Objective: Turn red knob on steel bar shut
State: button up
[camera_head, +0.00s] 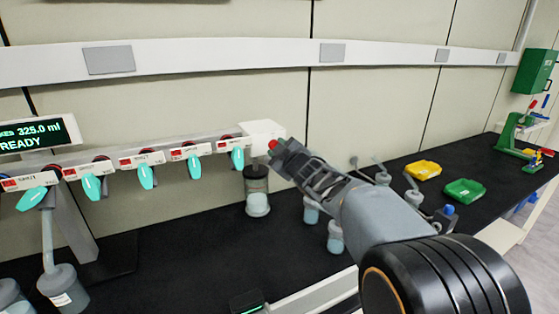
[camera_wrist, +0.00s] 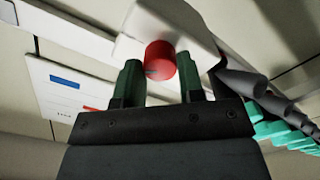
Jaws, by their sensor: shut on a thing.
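The steel bar (camera_head: 205,143) runs along the wall in the head view, with several teal handles hanging from it. The red knob (camera_wrist: 160,60) sits on a pale block (camera_wrist: 135,48) at the bar's right end. In the head view the red knob (camera_head: 273,144) shows only in part, at my gripper's tip. My gripper (camera_head: 279,149) reaches it from the right. In the wrist view my gripper's green fingers (camera_wrist: 161,72) stand on either side of the knob and are shut on it. The knob's far side is hidden.
A jar (camera_head: 258,195) hangs below the bar's right end, close to my gripper. Small jars, a yellow tray (camera_head: 423,170) and a green tray (camera_head: 464,192) stand on the black bench (camera_head: 190,255). Its middle is clear.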

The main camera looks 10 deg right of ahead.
jog(key=n+b, duration=0.6)
jog(key=n, duration=0.5)
jog(key=shift+n, duration=0.3)
dwell(0.5)
jog(key=o, duration=0.9)
jog(key=s+d, duration=0.1)
jog(key=s, duration=0.8)
jog(key=s+d, duration=0.1)
jog(key=s, duration=0.3)
jog(key=shift+s+d+p, duration=0.3)
jog(key=shift+d+p, duration=0.05)
